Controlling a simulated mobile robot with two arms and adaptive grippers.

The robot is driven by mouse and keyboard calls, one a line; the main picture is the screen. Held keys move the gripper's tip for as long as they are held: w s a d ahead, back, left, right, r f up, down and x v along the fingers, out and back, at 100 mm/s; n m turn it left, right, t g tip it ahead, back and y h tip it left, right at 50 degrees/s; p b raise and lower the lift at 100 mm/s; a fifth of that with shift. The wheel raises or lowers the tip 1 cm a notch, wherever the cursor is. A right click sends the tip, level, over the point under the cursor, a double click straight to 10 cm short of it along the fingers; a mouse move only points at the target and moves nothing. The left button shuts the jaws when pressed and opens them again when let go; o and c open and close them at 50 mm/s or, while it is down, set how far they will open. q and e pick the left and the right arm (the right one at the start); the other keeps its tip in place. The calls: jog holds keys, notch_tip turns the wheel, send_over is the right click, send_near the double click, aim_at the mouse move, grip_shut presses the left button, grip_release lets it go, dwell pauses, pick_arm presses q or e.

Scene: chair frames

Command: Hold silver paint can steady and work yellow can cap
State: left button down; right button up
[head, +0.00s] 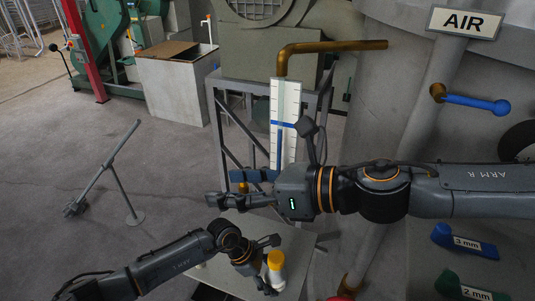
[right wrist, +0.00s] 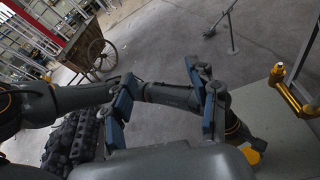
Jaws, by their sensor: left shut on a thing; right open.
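The silver paint can (head: 276,279) with its yellow cap (head: 276,258) stands out at the lower middle of the head view, above a pale tabletop. My left gripper (head: 265,268) is shut on the can's side, its fingers partly covering it. The yellow cap (right wrist: 252,157) also shows low at the right of the right wrist view, with the can hidden there. My right gripper (head: 222,187) is open and appears empty, up and left of the can in the head view. Its spread blue-padded fingers (right wrist: 160,75) show in the right wrist view, apart from the cap.
The pale table (head: 222,277) lies under the can. A brass pipe fitting (right wrist: 290,97) stands on it, close to my right gripper in the head view. A metal frame with a white gauge (head: 284,105) rises behind. A thin metal stand (head: 118,180) is on the open floor at left.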

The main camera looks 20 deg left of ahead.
notch_tip(320, 180, down, 15)
jog(key=w+d+m+t+h, duration=0.1)
jog(key=w+m+t+h, duration=0.15)
jog(key=m+h, duration=0.2)
jog(key=m+t+h, duration=0.3)
jog(key=h, duration=0.2)
send_near(279, 261)
jog(key=shift+n, duration=0.25)
jog(key=x, duration=0.4)
jog(key=shift+a, duration=0.2)
jog(key=shift+f, duration=0.3)
jog(key=x, duration=0.4)
jog(key=shift+w+f, duration=0.1)
jog(key=shift+w, duration=0.05)
jog(key=shift+w+a+f, duration=0.1)
jog(key=shift+c, duration=1)
jog(key=c, duration=0.7)
jog(key=o, duration=0.9)
jog(key=shift+c, duration=0.2)
